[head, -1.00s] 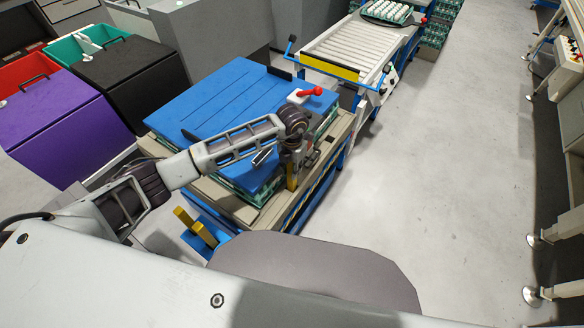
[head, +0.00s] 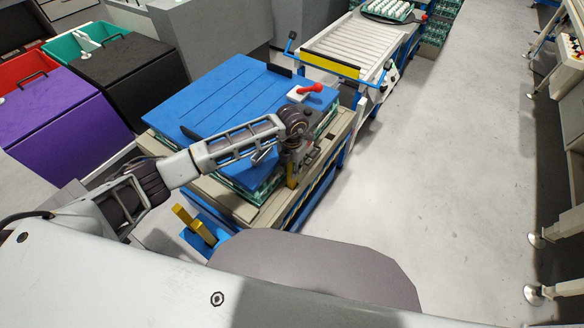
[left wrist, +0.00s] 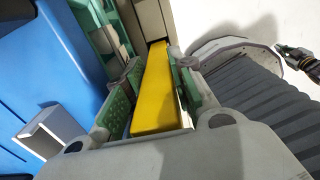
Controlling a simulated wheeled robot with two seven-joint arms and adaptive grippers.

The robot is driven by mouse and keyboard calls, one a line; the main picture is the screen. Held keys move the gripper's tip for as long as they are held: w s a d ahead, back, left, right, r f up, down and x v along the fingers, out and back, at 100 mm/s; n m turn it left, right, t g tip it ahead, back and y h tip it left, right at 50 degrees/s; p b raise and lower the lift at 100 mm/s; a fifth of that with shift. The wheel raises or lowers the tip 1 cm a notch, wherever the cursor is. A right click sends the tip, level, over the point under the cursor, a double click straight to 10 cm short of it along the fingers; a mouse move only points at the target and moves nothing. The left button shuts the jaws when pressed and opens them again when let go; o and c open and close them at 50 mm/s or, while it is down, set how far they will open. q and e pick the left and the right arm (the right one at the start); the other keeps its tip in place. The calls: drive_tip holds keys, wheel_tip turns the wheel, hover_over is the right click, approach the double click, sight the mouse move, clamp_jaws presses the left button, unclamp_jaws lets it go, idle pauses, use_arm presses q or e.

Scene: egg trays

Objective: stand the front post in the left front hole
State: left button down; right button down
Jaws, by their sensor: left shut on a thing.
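The front post is a yellow square bar (head: 291,178), upright at the near right corner of the pallet stack. My left gripper (head: 293,157) is shut on it from above. In the left wrist view the post (left wrist: 155,90) lies between the two green-padded fingers (left wrist: 152,100), and its far end meets a beige edge. The left front hole is hidden, and I cannot tell whether the post's lower end is inside it.
A blue-topped stack (head: 225,95) with green trays stands on a beige bench (head: 240,207). A red-handled switch (head: 308,91) is at its right corner. More yellow posts (head: 193,224) stand at the lower left. A roller conveyor (head: 345,45) is behind. The floor right is clear.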

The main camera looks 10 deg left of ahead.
use_arm(q)
drive_tip(key=c, duration=1.1)
unclamp_jaws()
drive_tip(key=shift+r, duration=0.1)
drive_tip(key=shift+r, duration=5.95)
